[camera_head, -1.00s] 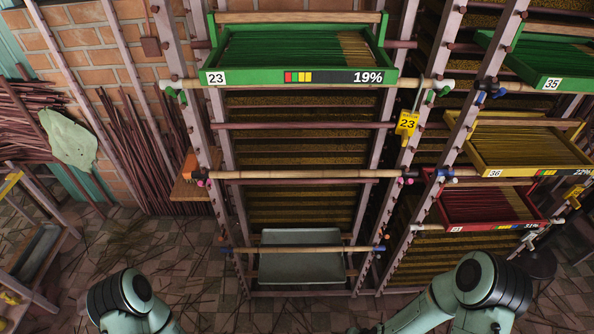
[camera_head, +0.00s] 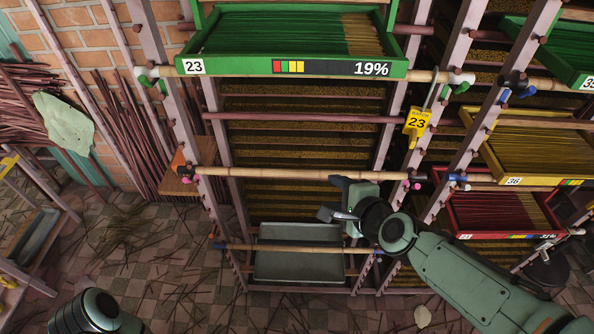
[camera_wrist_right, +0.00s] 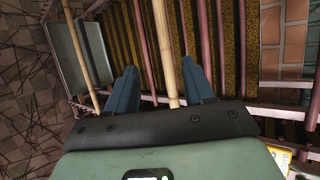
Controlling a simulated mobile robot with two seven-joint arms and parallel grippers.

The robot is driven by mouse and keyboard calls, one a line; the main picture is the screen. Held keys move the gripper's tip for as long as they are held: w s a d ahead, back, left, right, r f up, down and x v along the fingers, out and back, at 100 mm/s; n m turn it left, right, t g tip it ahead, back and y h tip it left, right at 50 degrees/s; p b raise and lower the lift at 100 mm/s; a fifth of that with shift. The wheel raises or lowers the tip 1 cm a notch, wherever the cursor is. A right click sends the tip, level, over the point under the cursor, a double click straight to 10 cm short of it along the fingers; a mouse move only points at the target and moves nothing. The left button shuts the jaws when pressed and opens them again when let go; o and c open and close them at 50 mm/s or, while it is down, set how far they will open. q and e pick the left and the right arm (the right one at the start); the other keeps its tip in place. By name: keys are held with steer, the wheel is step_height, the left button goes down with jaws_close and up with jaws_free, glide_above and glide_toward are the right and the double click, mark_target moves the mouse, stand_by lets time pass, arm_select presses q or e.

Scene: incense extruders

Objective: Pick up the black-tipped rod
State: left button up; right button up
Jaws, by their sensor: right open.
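The black-tipped rod (camera_head: 300,174) is a pale bamboo rod lying level across the middle of the rack, with dark ends beside pink pegs. My right gripper (camera_head: 333,199) is open and empty, just below the right half of this rod in the head view. In the right wrist view the rod (camera_wrist_right: 163,50) runs down the picture between the two open fingers (camera_wrist_right: 161,85). I cannot tell how deep it lies between them. My left gripper is out of view; only part of my left arm shows at the bottom left.
A blue-tipped rod (camera_head: 290,248) lies below, before a grey tray (camera_head: 300,268). Rack posts (camera_head: 460,60) and a red tray (camera_head: 500,233) stand to the right.

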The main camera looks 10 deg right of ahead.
glide_toward(311, 175)
step_height(311, 175, down, 2)
steer(key=w, duration=0.2)
steer(key=p+x, duration=0.1)
steer(key=x, duration=0.1)
steer(key=p+x, duration=0.2)
steer(key=shift+w+a+r, duration=0.25)
steer(key=shift+w+a, duration=0.05)
steer(key=shift+w, duration=0.2)
steer(key=shift+w+f, duration=0.3)
steer(key=shift+w, duration=0.1)
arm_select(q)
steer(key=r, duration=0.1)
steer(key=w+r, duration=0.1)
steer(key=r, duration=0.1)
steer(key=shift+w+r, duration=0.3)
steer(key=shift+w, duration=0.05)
arm_select(e)
steer(key=shift+s, duration=0.1)
jaws_close()
